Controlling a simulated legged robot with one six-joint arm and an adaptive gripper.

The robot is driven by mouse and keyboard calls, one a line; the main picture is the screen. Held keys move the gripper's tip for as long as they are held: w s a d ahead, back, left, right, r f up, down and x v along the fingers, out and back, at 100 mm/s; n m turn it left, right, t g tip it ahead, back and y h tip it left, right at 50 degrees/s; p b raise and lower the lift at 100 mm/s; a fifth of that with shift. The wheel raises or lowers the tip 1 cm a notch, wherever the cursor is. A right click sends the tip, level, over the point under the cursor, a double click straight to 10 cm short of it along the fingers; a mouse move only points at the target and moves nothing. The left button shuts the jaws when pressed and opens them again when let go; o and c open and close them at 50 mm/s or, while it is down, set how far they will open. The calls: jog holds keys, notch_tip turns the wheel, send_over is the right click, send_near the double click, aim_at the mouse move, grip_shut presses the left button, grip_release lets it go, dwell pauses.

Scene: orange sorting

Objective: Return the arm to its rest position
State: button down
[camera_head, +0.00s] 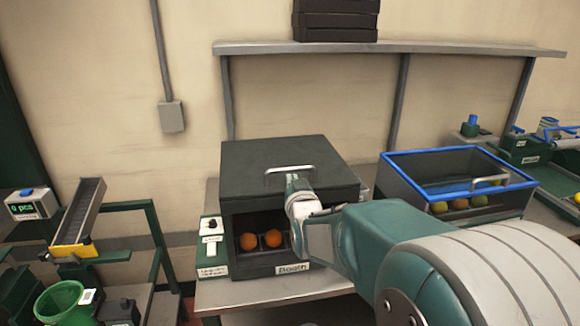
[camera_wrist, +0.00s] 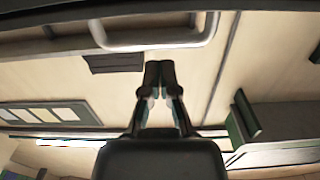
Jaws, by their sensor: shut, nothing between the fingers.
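My gripper (camera_wrist: 159,68) shows in the wrist view with its two fingers together and nothing between them. In the head view my arm reaches in from the lower right, and its end stands in front of a dark box (camera_head: 240,180). The gripper tips are close to the box's metal handle (camera_head: 291,169); I cannot tell whether they touch it. The handle also shows at the top of the wrist view (camera_wrist: 150,45). Two oranges (camera_head: 249,241) (camera_head: 272,238) sit inside the open front of the box. My arm hides the right part of that opening.
A blue-rimmed clear bin (camera_head: 410,190) with several fruits stands on the right. A control panel (camera_head: 212,247) is beside the dark box. A shelf (camera_head: 450,48) runs along the wall above. A green funnel (camera_head: 62,302) and a sloped chute (camera_head: 82,212) are at left.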

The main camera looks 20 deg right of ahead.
jog(key=s+a+f+g+y, duration=0.1)
jog(key=s+a+f+g, duration=0.1)
jog(key=s, duration=0.7)
jog(key=s+a+f+n+g+y, duration=0.1)
jog(key=s+a+g, duration=0.3)
jog(key=s, duration=0.6)
jog(key=s+a+f+n+g+y, duration=0.1)
jog(key=s+a+f+g, duration=0.2)
jog(key=s, duration=0.7)
jog(key=a+g, duration=0.1)
jog(key=g, duration=0.1)
jog(key=shift+s+g+y, duration=0.2)
jog(key=shift+g+y, duration=0.2)
